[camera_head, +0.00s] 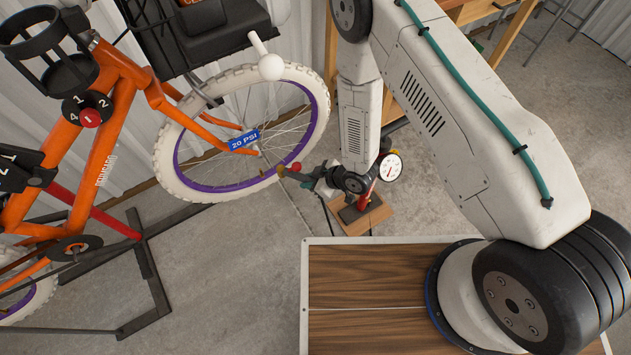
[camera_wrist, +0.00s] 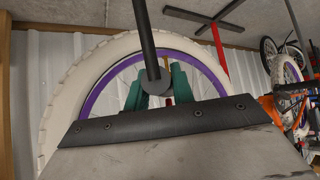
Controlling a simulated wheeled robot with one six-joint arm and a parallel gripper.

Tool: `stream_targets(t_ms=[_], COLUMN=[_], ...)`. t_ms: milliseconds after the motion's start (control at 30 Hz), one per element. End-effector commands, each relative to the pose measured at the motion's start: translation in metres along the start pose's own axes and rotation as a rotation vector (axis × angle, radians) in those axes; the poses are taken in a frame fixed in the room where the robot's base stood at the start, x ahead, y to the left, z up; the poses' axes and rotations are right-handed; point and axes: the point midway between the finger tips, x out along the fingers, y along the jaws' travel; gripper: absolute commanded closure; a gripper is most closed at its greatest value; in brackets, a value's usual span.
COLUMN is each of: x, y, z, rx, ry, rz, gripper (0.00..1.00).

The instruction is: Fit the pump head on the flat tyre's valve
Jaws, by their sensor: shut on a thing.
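The bicycle's wheel has a white knobbly tyre (camera_head: 190,187) and a purple rim (camera_head: 179,155). A blue tag reading "20 PSI" (camera_head: 244,140) hangs at its hub. My gripper (camera_head: 297,177) is at the wheel's lower right edge, shut on the pump head, of which small red parts (camera_head: 296,167) show. In the wrist view, the teal fingers of my gripper (camera_wrist: 156,88) stand before the tyre (camera_wrist: 60,90) and rim, with a black rod crossing in front. The valve is hidden or too small to make out. I cannot tell whether the pump head touches it.
The pump's round white gauge (camera_head: 390,167) and wooden base (camera_head: 358,223) stand on the floor below my arm. The orange bicycle frame (camera_head: 112,110) is held by a dark stand (camera_head: 150,270). A wood-topped surface (camera_head: 350,290) is at the front.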

Motion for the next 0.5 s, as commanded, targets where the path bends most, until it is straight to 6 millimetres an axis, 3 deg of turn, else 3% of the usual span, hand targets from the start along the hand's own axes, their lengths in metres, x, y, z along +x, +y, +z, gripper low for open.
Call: stream_targets(t_ms=[500], x=[0.029], y=[0.000], z=[-0.024], rx=[-0.002], ry=[0.001], rz=[0.000], gripper=[0.99])
